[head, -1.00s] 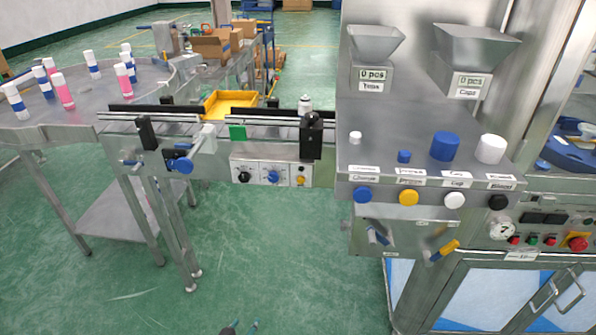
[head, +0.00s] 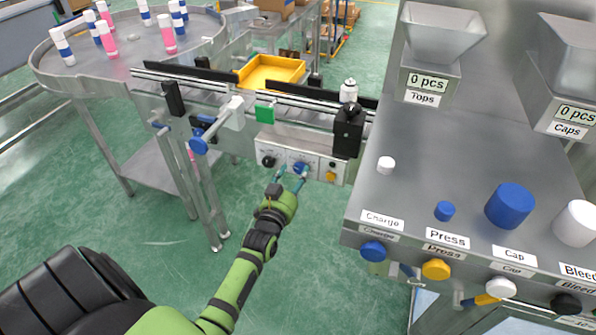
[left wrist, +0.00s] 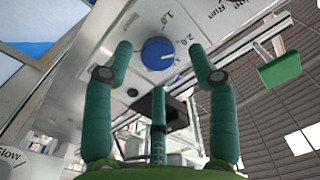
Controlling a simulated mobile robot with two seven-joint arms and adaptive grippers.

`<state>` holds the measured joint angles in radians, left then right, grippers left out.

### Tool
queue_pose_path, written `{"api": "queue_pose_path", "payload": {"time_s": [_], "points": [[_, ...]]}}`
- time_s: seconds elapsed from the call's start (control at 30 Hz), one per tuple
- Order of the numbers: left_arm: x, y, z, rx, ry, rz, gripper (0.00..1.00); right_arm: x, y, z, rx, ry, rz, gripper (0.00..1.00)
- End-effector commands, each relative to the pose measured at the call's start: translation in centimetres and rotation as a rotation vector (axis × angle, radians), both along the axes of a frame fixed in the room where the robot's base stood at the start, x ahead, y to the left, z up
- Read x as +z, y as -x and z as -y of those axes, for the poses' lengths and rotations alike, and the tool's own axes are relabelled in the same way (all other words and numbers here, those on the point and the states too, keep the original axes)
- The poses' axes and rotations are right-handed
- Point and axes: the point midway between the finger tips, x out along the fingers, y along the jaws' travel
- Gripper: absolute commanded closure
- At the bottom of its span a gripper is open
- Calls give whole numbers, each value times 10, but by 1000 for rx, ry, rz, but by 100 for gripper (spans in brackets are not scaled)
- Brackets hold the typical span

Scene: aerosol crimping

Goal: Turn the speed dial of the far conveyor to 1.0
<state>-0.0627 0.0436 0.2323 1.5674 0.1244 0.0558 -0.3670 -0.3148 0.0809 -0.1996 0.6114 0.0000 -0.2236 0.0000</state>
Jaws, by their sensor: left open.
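The blue speed dial (head: 299,167) sits on the pale control panel (head: 284,157) on the near side of the conveyor (head: 215,82). In the left wrist view the dial (left wrist: 158,53) shows close up, with the marks 1.0 and 2.0 beside it. Which mark it points to is not clear. My left gripper (head: 292,173) has its green fingers spread in front of the dial. In the left wrist view the fingertips (left wrist: 160,50) stand on both sides of the dial, with no clear contact. My right gripper is out of view.
A black knob (head: 268,160) and a yellow button (head: 331,176) flank the dial. A black post (head: 348,131) stands to the right and a blue hand knob (head: 198,146) to the left. The steel bench (head: 440,170) with hoppers fills the right side.

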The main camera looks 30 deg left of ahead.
Motion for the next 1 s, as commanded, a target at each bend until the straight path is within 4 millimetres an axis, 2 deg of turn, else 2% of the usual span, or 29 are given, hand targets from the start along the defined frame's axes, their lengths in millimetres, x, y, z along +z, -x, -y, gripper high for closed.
{"api": "queue_pose_path", "payload": {"time_s": [0.13,0.3,0.43,0.47,0.5,0.6,1.0], "points": [[0,-14,-3,-1,0,-1,42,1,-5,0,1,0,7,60],[-1,-17,-4,-1,-1,-1,42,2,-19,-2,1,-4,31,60],[-1,-17,-4,-1,0,-1,42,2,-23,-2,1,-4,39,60],[-1,-17,-4,-1,0,-1,46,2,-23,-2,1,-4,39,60],[-1,-17,-4,-1,0,-1,62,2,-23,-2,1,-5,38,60],[-1,-17,-4,-1,0,-1,98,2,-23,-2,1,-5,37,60],[1,-17,-4,0,35,9,98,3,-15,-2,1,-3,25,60]]}}
